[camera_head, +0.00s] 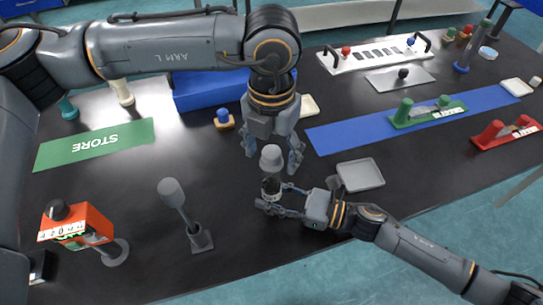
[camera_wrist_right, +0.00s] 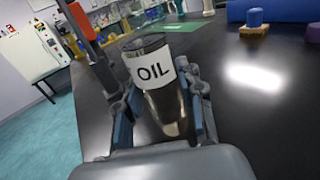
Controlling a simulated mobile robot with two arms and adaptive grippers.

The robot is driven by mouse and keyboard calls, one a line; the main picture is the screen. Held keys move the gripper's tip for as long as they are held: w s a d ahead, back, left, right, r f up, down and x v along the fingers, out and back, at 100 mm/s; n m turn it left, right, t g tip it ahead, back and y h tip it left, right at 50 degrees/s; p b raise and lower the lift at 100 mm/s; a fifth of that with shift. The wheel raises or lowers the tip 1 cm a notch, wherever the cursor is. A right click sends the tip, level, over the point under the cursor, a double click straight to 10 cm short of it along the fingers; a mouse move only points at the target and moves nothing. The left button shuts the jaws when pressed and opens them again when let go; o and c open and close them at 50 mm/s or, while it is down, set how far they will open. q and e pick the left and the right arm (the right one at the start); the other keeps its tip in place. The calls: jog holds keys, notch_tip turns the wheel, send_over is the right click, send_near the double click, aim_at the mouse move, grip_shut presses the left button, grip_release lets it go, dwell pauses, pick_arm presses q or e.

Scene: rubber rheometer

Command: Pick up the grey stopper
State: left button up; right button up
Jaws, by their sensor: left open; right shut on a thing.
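The grey stopper (camera_head: 271,157) shows in the head view just above the oil bottle (camera_head: 271,188). I cannot tell whether it touches the bottle. My left gripper (camera_head: 272,160) is open and points down, with one finger on each side of the stopper in the picture; contact is not clear. My right gripper (camera_head: 268,197) is shut on the bottle from the right. In the right wrist view the bottle (camera_wrist_right: 155,75), with its white OIL label and dark contents, stands between the fingers of that gripper (camera_wrist_right: 160,115). The stopper and left gripper do not show there.
A grey tray (camera_head: 361,175) lies right of the bottle. A grey-headed tool in a stand (camera_head: 200,240) and an orange device (camera_head: 78,228) stand at the left front. A blue-topped block (camera_head: 225,118) and a green STORE mat (camera_head: 95,144) lie behind.

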aim_at(272, 151)
pick_arm(q)
jog(key=c, duration=1.1)
jog(key=shift+o, duration=0.2)
jog(key=shift+r, duration=0.15)
notch_tip(272, 151, up, 15)
dwell(0.4)
pick_arm(e)
jog(key=o, duration=1.3)
